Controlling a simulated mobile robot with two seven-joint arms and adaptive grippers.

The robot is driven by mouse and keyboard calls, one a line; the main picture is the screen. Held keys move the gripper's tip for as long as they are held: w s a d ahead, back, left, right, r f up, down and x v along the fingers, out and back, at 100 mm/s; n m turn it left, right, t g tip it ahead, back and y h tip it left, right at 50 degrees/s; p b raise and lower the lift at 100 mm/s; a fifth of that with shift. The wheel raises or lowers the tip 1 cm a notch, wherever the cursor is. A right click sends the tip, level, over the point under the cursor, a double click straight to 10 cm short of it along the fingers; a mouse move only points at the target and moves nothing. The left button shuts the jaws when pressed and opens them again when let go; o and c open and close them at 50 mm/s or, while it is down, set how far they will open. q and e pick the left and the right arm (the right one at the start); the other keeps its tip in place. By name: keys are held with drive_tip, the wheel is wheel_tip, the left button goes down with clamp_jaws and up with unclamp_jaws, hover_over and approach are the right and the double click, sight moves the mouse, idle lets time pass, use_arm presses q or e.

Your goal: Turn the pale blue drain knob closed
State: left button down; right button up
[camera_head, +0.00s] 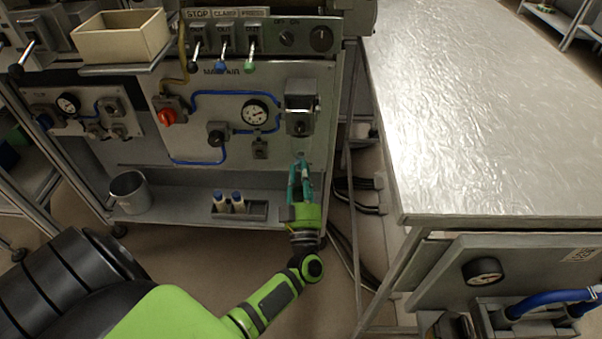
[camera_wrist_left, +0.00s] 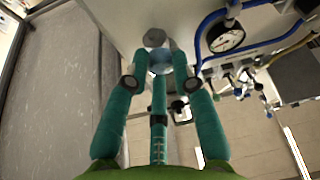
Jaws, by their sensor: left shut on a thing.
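The pale blue drain knob (camera_wrist_left: 161,63) shows between the fingertips of my left gripper (camera_wrist_left: 160,52) in the left wrist view. The fingers are closed around its sides, and they hide part of it. A grey round fitting sits just beyond it. In the head view, my left gripper (camera_head: 301,170) reaches up to the lower right part of the grey panel, under a grey box unit (camera_head: 300,108). The knob is mostly hidden there by the fingers. The knob's turned angle cannot be told. My right gripper is not in view.
The panel carries a gauge (camera_head: 255,112), a red knob (camera_head: 168,117) and blue hoses. Below, a shelf holds a grey bucket (camera_head: 131,193) and a small rack (camera_head: 256,211) with bottles. A metal-topped bench (camera_head: 480,100) stands at the right.

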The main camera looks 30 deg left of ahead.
use_arm(q)
drive_tip(key=c, duration=1.1)
unclamp_jaws()
drive_tip(key=shift+a, duration=0.1)
drive_tip(key=shift+o, duration=0.2)
drive_tip(key=shift+f, duration=0.1)
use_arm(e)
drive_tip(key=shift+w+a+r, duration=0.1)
use_arm(q)
drive_tip(key=v, duration=1.2)
